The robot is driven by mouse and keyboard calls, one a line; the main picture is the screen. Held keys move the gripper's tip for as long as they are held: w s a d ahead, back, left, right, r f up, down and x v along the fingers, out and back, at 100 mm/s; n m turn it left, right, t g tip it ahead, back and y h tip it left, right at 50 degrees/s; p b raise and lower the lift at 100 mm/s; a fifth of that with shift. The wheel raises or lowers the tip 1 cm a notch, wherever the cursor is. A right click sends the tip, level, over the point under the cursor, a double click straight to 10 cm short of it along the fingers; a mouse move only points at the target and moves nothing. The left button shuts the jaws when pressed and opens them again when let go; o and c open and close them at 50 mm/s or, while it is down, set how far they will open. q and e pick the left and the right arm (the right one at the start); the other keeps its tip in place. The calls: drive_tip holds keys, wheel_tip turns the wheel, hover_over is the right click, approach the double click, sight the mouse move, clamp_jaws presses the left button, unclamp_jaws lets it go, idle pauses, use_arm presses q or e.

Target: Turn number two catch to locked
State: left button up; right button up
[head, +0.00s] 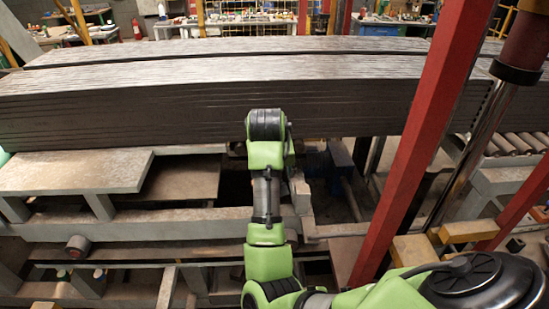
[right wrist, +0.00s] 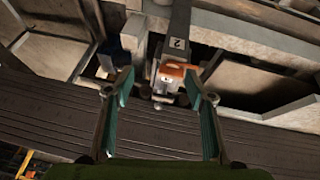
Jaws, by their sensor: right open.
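In the right wrist view, a grey post bears the number 2 (right wrist: 177,43). At its end is the number two catch (right wrist: 172,71), an orange piece with a pale metal block below it. My right gripper (right wrist: 158,75) is open, with its two green-lined fingers on either side of the catch in the picture. I cannot tell whether a finger touches it, nor which position the catch is in. In the head view, my right arm reaches to the stack's front edge; its fingers and the catch are hidden. My left gripper is not in view.
A long stack of dark boards (head: 200,100) lies across the machine. A red post (head: 425,130) slants up right of my arm. A pale metal ledge (head: 75,172) is at the left. Grey beams and plates surround the catch in the right wrist view.

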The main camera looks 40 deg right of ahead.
wheel_tip(320, 180, up, 8)
drive_tip(key=a+m+y, duration=0.1)
drive_tip(key=a, duration=0.1)
drive_tip(key=x, duration=1.3)
drive_tip(key=shift+w+a, duration=0.15)
drive_tip(key=shift+w, duration=0.05)
drive_tip(key=shift+w+f+y, duration=0.1)
drive_tip(key=shift+f+y, duration=0.2)
drive_tip(key=shift+f, duration=0.1)
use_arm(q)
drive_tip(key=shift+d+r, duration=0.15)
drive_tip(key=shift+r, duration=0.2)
use_arm(e)
drive_tip(key=c, duration=1.1)
